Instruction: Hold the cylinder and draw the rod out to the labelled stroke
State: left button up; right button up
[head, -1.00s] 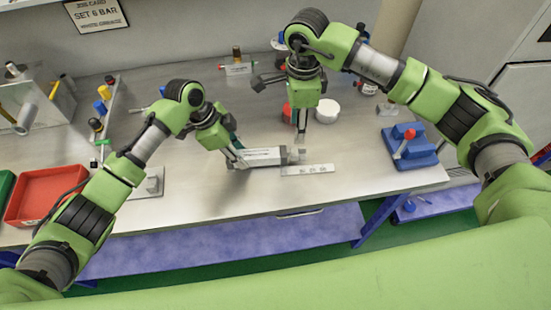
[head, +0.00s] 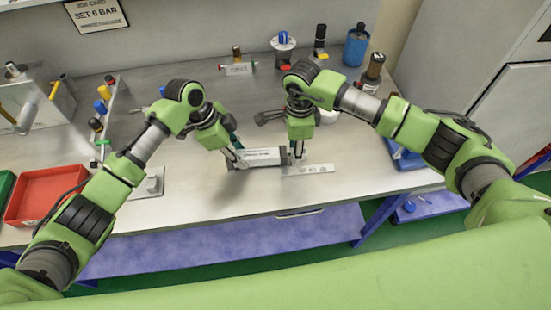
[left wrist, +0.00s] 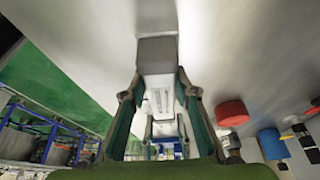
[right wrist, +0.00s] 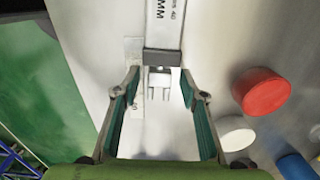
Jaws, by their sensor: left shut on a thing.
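The cylinder (head: 262,157) is a light grey block-shaped body with a dark end cap, lying level over the bench. My left gripper (head: 240,162) is shut on its body; in the left wrist view the cylinder (left wrist: 158,92) runs between the fingers. In the right wrist view a dark end cap (right wrist: 162,57) and a short forked rod end (right wrist: 160,82) show, with little rod visible between them. My right gripper (right wrist: 160,88) is open, its fingers either side of the rod end with gaps. A marked metal plate (head: 308,169) lies beside the cylinder's right end.
A red round cap (right wrist: 265,92) and a white one (right wrist: 237,133) stand near my right gripper. Small valves and bottles line the back. The bench front is clear.

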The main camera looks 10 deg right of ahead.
pick_arm(q)
jog(key=shift+a+f, duration=0.1)
jog(key=shift+f, duration=0.1)
pick_arm(e)
grip_shut()
jog(key=shift+d, duration=0.2)
pick_arm(q)
jog(key=shift+a+r, duration=0.1)
pick_arm(e)
jog(key=shift+d, duration=1.45)
jog(key=shift+c, duration=0.3)
grip_release()
jog(key=shift+o, duration=0.3)
jog(key=shift+s, duration=0.1)
jog(key=shift+a, duration=0.1)
notch_tip(320, 180, up, 6)
